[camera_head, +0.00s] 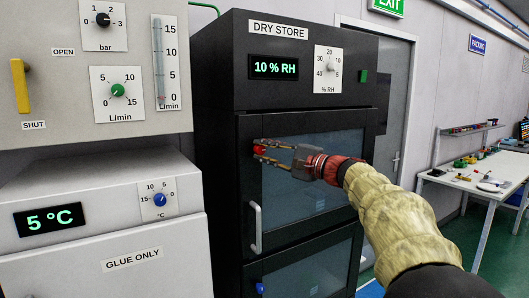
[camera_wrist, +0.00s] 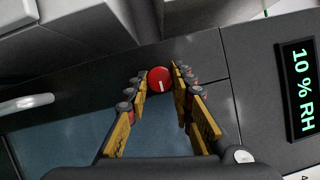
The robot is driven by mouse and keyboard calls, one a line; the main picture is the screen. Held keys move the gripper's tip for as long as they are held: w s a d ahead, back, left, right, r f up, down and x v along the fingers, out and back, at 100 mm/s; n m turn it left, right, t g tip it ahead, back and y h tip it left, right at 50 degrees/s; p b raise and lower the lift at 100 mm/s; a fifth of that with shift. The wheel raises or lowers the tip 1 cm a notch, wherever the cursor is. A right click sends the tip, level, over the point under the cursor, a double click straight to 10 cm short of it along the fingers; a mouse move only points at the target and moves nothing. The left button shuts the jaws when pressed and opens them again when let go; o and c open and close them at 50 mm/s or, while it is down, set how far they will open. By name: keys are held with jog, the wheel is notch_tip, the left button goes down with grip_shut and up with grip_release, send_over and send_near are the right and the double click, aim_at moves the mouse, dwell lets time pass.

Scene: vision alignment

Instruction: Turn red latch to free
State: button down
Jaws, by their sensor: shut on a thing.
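The red latch (camera_wrist: 159,79) is a round knob with a white line on its face, on the upper door of the black dry store cabinet. In the head view the red latch (camera_head: 259,149) sits near the door's upper left corner, partly covered by my fingers. My gripper (camera_head: 262,150) reaches it from the right. In the wrist view my gripper (camera_wrist: 160,82) has one yellow-padded finger on each side of the knob, and the fingertips are shut on it. No lettering by the latch can be read.
The upper door has a window (camera_head: 310,175) and a white handle (camera_head: 256,228) below the latch. A lower door carries a blue latch (camera_head: 259,287). A white fridge (camera_head: 100,240) and a gauge panel (camera_head: 95,70) stand at left. A workbench (camera_head: 480,175) stands far right.

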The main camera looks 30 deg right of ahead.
jog(key=c, duration=1.5)
grip_release()
jog(key=shift+c, duration=0.2)
jog(key=shift+s+d, duration=0.1)
jog(key=v, duration=1.2)
